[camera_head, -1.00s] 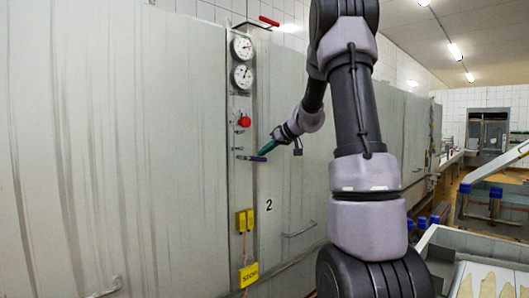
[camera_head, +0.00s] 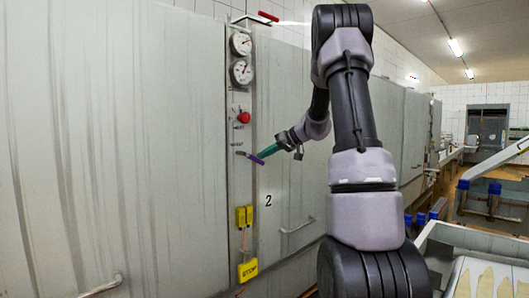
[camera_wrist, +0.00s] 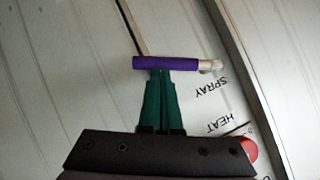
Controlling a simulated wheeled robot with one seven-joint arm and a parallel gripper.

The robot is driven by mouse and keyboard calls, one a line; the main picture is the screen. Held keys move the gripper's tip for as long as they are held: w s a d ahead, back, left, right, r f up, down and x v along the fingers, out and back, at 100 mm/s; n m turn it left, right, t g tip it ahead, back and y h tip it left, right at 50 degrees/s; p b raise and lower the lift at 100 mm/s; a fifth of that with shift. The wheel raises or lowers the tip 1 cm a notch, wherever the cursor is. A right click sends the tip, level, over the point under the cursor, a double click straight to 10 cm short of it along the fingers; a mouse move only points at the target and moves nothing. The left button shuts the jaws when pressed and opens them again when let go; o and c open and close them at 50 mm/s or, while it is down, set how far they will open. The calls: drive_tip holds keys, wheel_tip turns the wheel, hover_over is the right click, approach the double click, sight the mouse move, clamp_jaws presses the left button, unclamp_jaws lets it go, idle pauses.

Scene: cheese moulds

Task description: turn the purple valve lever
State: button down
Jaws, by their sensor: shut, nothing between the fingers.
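The purple valve lever (camera_head: 256,159) is on the narrow control panel between the large grey doors. In the head view it slopes down to the right from its pale stem. In the wrist view the purple lever (camera_wrist: 178,63) lies across the picture, with the pale stem at its right end. My gripper (camera_head: 267,152) has teal fingers, shut with nothing between them. In the wrist view my gripper (camera_wrist: 160,73) has its fingertips right at the lever's near side, seemingly touching it. The exact contact is hard to tell.
Above the lever are a red button (camera_head: 244,117) and two round gauges (camera_head: 241,72). Below are yellow boxes (camera_head: 244,216) and a yellow STOP sign (camera_head: 248,270). A door handle (camera_head: 298,225) sticks out to the right. A metal tray (camera_head: 425,243) stands at lower right.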

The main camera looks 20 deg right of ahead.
drive_tip(key=shift+a+f+m+y, duration=0.15)
drive_tip(key=shift+f+m+y, duration=0.4)
drive_tip(key=shift+f, duration=0.2)
drive_tip(key=shift+r, duration=0.1)
